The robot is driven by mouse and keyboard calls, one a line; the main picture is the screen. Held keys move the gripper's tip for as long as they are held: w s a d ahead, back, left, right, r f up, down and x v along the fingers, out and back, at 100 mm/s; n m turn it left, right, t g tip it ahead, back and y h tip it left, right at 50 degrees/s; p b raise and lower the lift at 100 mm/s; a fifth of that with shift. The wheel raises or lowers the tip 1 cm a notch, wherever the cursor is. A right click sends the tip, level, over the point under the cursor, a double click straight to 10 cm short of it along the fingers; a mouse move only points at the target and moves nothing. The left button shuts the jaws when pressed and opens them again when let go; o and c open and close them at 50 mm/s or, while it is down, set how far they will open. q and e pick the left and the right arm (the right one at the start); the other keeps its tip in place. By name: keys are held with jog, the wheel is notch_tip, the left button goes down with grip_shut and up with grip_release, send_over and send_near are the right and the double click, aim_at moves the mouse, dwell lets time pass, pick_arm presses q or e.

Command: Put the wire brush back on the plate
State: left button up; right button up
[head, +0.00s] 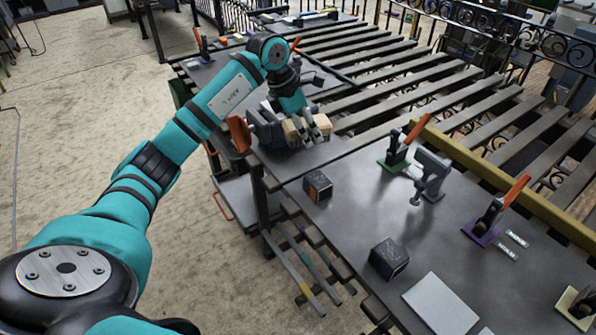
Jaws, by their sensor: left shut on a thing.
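My left gripper (318,127) is low over the far left part of the dark steel plate (335,225), near its left edge. It is shut on a tan, wood-coloured piece (291,131), which appears to be the wire brush. The fingers hide much of it, and bristles cannot be made out. I cannot tell whether it touches the surface below. My right gripper is not in view.
Two dark blocks (318,186) (388,258) and a pale square sheet (440,303) lie on the plate. Orange-handled clamps (399,148) (490,215) and a grey clamp (430,176) stand to the right. Another orange handle (238,134) is beside my gripper. Bare plate lies between the blocks.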

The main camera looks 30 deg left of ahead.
pick_arm(q)
jog(key=a+n, duration=0.1)
jog(key=w+a+n, duration=0.1)
jog(key=shift+a+f+n+t+y, duration=0.25)
jog(key=shift+a+n+t+y, duration=0.05)
jog(key=shift+a+y, duration=0.1)
send_over(302, 162)
jog(key=s, duration=0.1)
jog(key=shift+n, duration=0.4)
jog(key=f, duration=0.6)
jog(key=shift+a+f, duration=0.1)
jog(key=shift+a, duration=0.2)
notch_tip(302, 162, down, 3)
jog(key=shift+d+f+p, duration=0.1)
jog(key=shift+p, duration=0.4)
jog(key=shift+f, duration=0.25)
jog(key=o, duration=1.1)
jog(key=shift+f, duration=0.1)
jog(key=shift+o, duration=0.2)
